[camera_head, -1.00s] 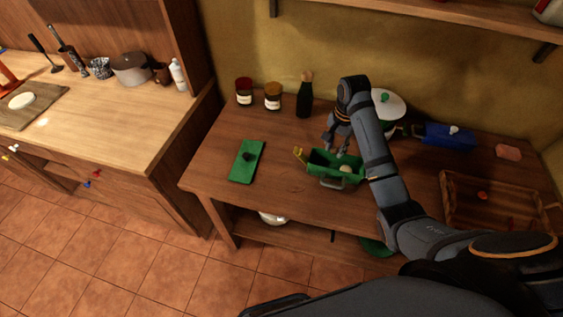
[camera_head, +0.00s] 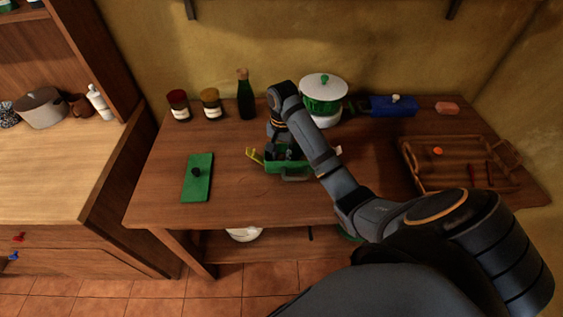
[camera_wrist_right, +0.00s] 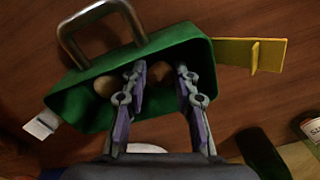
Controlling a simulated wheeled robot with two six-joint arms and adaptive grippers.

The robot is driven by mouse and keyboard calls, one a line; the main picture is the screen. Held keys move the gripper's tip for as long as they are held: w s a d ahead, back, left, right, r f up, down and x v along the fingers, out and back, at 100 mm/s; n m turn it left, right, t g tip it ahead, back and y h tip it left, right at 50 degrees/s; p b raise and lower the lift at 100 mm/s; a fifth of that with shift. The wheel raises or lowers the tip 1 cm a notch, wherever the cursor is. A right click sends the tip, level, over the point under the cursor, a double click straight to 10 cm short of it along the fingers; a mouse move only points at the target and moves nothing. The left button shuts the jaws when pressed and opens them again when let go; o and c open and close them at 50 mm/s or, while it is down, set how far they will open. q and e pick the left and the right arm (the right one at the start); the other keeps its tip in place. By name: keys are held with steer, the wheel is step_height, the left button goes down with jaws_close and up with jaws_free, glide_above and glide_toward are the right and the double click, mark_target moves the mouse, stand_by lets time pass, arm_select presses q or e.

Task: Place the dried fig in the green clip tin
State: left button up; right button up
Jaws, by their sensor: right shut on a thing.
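The green clip tin (camera_head: 288,168) stands open on the wooden counter, with a yellow clip flap out to its left and a metal handle at the front. My right gripper (camera_head: 284,152) reaches down into it. In the right wrist view the fingers (camera_wrist_right: 161,70) are inside the tin's walls (camera_wrist_right: 190,52), shut on a small brown thing (camera_wrist_right: 165,73), which looks like the dried fig and is mostly hidden by the fingers. A pale round thing (camera_wrist_right: 105,86) lies in the tin beside them. My left gripper is out of view.
A green board (camera_head: 198,188) with a dark lump lies left of the tin. Two jars (camera_head: 179,108), a dark bottle (camera_head: 245,98) and a white-lidded green pot (camera_head: 323,91) stand behind. A wooden tray (camera_head: 455,178) and a blue box (camera_head: 394,104) are on the right.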

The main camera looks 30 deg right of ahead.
mark_target(282, 156)
step_height(282, 156, down, 3)
steer(key=shift+r+b, duration=0.15)
steer(key=shift+b, duration=0.45)
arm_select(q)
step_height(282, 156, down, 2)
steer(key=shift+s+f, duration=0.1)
arm_select(e)
steer(key=shift+r, duration=0.15)
steer(key=o, duration=0.8)
steer(key=shift+o, duration=0.2)
arm_select(q)
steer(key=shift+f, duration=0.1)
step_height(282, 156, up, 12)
steer(key=p, duration=1.2)
arm_select(e)
step_height(282, 156, up, 12)
